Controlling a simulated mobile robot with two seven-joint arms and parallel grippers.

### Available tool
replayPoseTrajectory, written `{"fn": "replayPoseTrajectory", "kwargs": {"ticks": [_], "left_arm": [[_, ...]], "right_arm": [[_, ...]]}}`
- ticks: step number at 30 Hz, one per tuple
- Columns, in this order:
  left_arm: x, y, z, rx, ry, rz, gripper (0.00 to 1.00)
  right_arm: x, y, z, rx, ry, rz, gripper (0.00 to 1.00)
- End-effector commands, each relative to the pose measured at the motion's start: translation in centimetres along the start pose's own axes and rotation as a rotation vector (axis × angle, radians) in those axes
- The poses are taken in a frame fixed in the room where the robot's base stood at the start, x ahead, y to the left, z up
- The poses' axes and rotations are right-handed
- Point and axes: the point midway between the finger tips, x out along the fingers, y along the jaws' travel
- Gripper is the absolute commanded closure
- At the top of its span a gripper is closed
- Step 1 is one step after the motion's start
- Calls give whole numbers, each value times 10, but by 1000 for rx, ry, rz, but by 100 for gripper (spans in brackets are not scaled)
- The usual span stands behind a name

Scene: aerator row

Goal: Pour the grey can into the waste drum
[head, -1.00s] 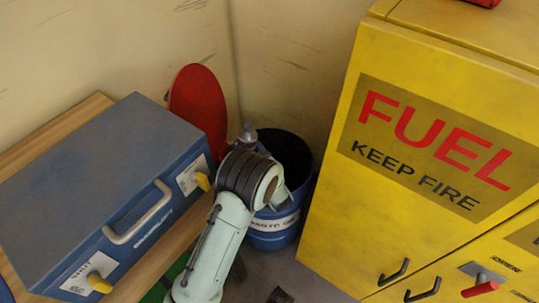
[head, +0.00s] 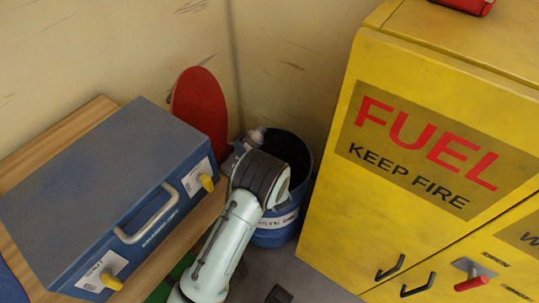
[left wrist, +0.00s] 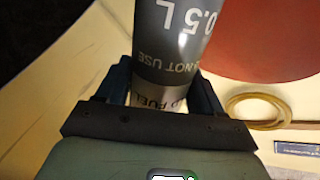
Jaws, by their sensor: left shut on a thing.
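The grey can (left wrist: 180,40) is in my left gripper (left wrist: 163,92), which is shut around it, in the left wrist view. White lettering, including "0.5 L", reads upside down on it. In the head view, my left gripper (head: 238,156) is largely hidden behind my wrist, and a small grey end of the can (head: 255,136) shows by the drum's left back rim. The blue waste drum (head: 275,239) stands on the floor with its dark mouth open and a white label. My arm hides its left part. Whether anything leaves the can cannot be seen.
A blue toolbox (head: 100,190) with yellow latches sits on a wooden bench (head: 100,108) at the left. A red rounded panel (head: 200,105) stands behind it. A yellow fuel cabinet (head: 335,220) stands close on the drum's right. A tan ring (left wrist: 234,110) shows in the left wrist view.

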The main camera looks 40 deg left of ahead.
Motion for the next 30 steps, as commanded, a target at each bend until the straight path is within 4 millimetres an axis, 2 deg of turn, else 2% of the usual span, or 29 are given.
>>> {"fn": "replayPoseTrajectory", "kwargs": {"ticks": [14, 15, 18, 22, 30], "left_arm": [[0, 12, 36, 314, 0, -1, 68], [0, 6, 31, 337, 0, -2, 68], [0, -12, 16, 397, 1, -3, 68], [0, -18, 11, 487, 1, 1, 68], [0, -17, 12, 647, 1, 0, 68]], "right_arm": [[13, 5, -18, 4, 50, 3, 33], [6, 3, -16, 3, 44, 2, 33], [-14, -5, 8, -3, -20, -2, 33], [-25, -9, 32, -8, -89, -4, 33], [-38, -10, 41, -7, -119, 0, 33]]}}
